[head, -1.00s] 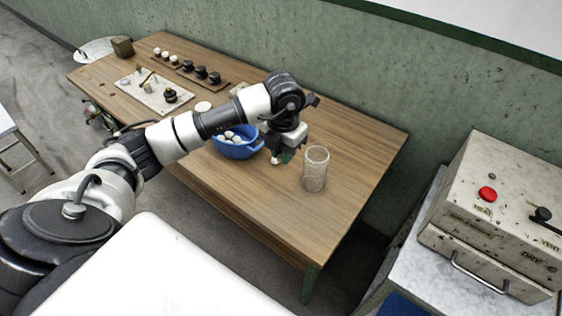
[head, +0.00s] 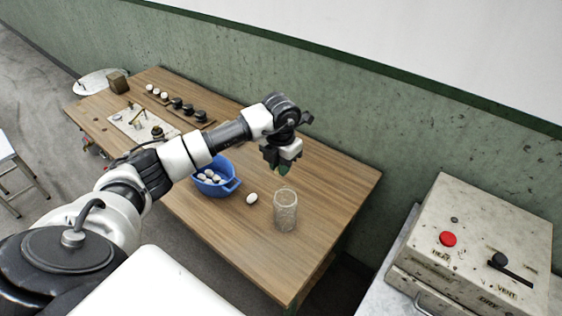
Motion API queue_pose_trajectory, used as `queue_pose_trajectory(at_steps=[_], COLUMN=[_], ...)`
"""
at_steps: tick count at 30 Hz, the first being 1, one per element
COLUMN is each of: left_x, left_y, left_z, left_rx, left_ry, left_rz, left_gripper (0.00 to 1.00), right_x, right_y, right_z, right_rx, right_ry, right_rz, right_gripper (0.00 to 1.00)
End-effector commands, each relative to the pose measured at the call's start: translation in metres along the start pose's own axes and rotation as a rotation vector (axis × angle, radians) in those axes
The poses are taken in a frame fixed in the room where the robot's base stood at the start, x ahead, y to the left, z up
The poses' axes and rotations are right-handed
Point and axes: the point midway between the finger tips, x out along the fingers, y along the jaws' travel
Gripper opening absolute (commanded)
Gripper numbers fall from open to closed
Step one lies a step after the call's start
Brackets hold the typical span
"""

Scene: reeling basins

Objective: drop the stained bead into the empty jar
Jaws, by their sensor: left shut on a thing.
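My left gripper (head: 282,170) hangs above the table between the blue basin and the clear glass jar (head: 285,211), higher than the jar's rim. It is shut on a small yellowish thing, mostly hidden by the fingers, which looks like the stained bead. The jar stands upright on the table and looks empty. A white bead (head: 252,198) lies on the table just left of the jar. My right gripper is not in view.
The wooden table (head: 240,235) holds a blue basin (head: 232,187) with several white beads. At the far left are a board with small parts (head: 142,125) and a rack of white and black pieces (head: 182,108). A grey machine (head: 470,220) stands to the right.

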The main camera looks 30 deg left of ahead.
Motion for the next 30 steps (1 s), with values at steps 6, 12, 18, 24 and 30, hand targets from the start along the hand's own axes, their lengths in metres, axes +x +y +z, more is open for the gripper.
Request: queue_pose_trajectory(at_steps=[6, 12, 18, 24, 30], left_x=[0.024, 0.025, 0.025, 0.025, 0.023], left_y=[0.000, 0.000, 0.000, 0.000, 0.000], left_z=[0.000, 0.000, 0.000, 0.000, 0.000], left_rx=[-0.001, -0.001, 0.000, 0.000, 0.000], left_ry=[0.000, -0.001, -0.001, 0.000, -0.001], left_rz=[-0.002, -0.001, -0.001, -0.001, -0.001], left_gripper=[0.14, 0.14, 0.35, 0.49, 0.49], right_x=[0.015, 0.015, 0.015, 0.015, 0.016], right_y=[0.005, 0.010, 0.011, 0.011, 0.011], right_z=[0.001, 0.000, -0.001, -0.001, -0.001], right_rx=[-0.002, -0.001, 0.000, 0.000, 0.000], right_ry=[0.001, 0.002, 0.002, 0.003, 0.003], right_rz=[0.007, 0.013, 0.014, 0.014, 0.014], right_gripper=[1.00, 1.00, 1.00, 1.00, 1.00])
